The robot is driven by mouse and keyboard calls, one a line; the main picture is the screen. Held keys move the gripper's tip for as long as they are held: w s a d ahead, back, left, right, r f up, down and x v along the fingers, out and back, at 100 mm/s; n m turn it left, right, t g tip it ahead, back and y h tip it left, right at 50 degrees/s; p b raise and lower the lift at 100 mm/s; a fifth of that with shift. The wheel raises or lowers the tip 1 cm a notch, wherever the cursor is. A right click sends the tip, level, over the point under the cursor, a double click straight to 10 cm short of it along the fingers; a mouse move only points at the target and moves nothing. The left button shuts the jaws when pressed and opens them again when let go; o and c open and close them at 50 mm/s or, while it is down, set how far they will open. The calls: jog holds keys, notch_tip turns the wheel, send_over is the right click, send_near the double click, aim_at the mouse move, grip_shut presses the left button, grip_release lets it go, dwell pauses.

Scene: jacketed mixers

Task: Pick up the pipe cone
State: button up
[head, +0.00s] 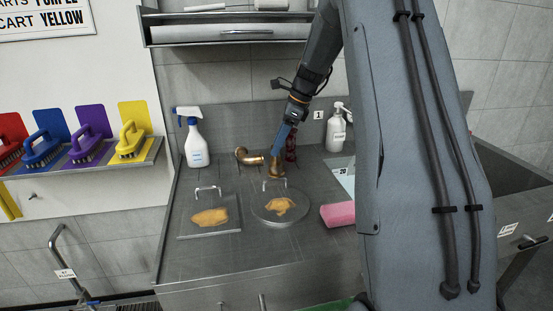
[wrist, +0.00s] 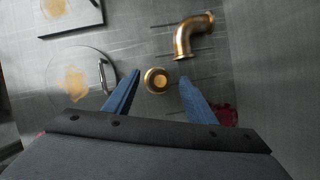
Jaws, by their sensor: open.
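The pipe cone (head: 276,167) is a small brass piece standing on the grey worktop, behind the round lid. In the wrist view the pipe cone (wrist: 156,80) shows end-on as a round brass shape between the finger ends. My gripper (head: 280,147) reaches down from above at the cone. In the wrist view my gripper (wrist: 160,77) is open, with one blue finger on each side of the cone and a gap on both sides. Its height relative to the cone is hard to tell.
A brass elbow (head: 248,157) lies close left of the cone. A dark red item (head: 291,143) is just behind my gripper. A round lid (head: 265,209) and a square lid (head: 187,230), both smeared, lie in front. A spray bottle (head: 196,145) and pink sponge (head: 338,214) stand further off.

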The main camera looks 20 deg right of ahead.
aim_at(272, 159)
jog(key=shift+d+p+x, duration=0.25)
jog(key=shift+p+x, duration=0.05)
jog(key=shift+x, duration=1.1)
jog(key=p+x, duration=0.1)
jog(key=x, duration=0.3)
jog(key=shift+f, duration=0.3)
grip_shut()
